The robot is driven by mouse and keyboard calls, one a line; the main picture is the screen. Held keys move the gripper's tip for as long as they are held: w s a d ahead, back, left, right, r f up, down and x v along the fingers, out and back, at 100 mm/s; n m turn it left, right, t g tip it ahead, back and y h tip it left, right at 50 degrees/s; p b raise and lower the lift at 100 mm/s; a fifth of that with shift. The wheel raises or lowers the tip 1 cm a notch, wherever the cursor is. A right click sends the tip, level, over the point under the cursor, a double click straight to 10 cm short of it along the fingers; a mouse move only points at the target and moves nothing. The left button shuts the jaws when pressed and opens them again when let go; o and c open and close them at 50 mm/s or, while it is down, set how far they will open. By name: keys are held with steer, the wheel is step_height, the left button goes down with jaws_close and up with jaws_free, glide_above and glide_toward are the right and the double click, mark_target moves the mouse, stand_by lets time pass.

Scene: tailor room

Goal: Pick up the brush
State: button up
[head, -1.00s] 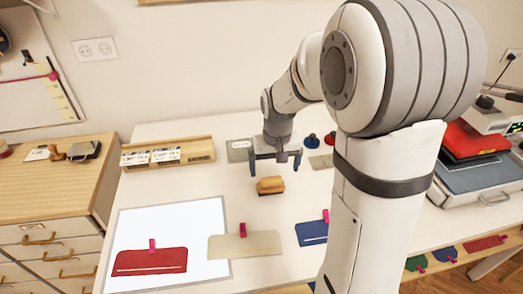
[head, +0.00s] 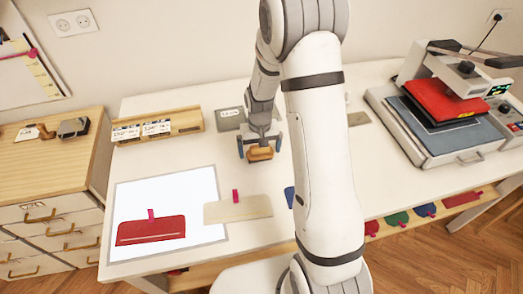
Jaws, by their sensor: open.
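The brush (head: 260,154) is a small tan-brown block on the white table. My gripper (head: 259,147) is directly above and around it in the head view, with its fingers apart on either side of the brush. Its two blue-grey fingertips show left and right of the brush. I cannot tell whether the fingers touch it. The brush's top is partly hidden by the gripper.
A red pocket piece (head: 151,230) lies on a white lit panel (head: 196,187), with a beige piece (head: 238,208) beside it. A wooden card holder (head: 157,127) and grey plate (head: 230,119) are behind. A heat press (head: 447,134) stands right. My arm hides part of the table.

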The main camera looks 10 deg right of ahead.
steer(key=shift+f, duration=0.15)
steer(key=shift+c, duration=0.6)
steer(key=c, duration=0.8)
